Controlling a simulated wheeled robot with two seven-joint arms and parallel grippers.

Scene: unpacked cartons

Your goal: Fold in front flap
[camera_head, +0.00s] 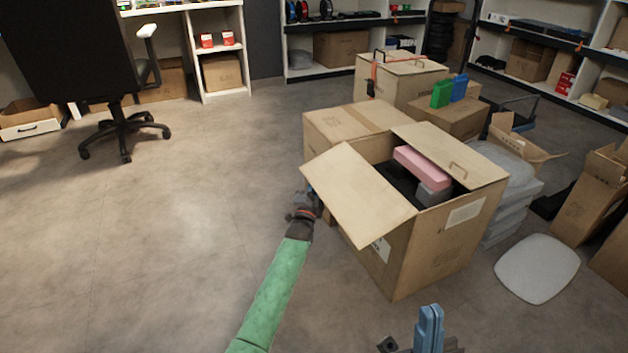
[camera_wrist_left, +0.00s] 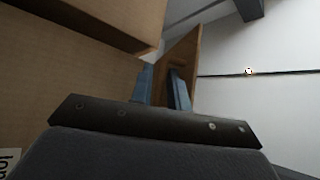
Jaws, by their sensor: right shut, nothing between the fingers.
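The open carton (camera_head: 432,246) stands on the floor right of centre. One wide flap (camera_head: 358,196) sticks out from its left side, tilted. Another flap (camera_head: 452,154) with a hand slot lies along its far right side. I cannot tell for sure which is the front flap. My left gripper (camera_head: 306,208) is beside the left flap's outer edge, its fingers partly hidden. In the left wrist view its fingers (camera_wrist_left: 162,88) are apart, with cardboard (camera_wrist_left: 182,62) beyond them; contact is unclear. My right gripper (camera_head: 429,327) is shut and empty, low in front of the carton.
A pink box (camera_head: 422,167) and a grey item (camera_head: 433,192) lie inside the carton. A closed carton (camera_head: 345,124) stands behind it. Grey stacked bags (camera_head: 512,195) and a pale pad (camera_head: 537,268) are to the right. The floor to the left is clear up to an office chair (camera_head: 122,127).

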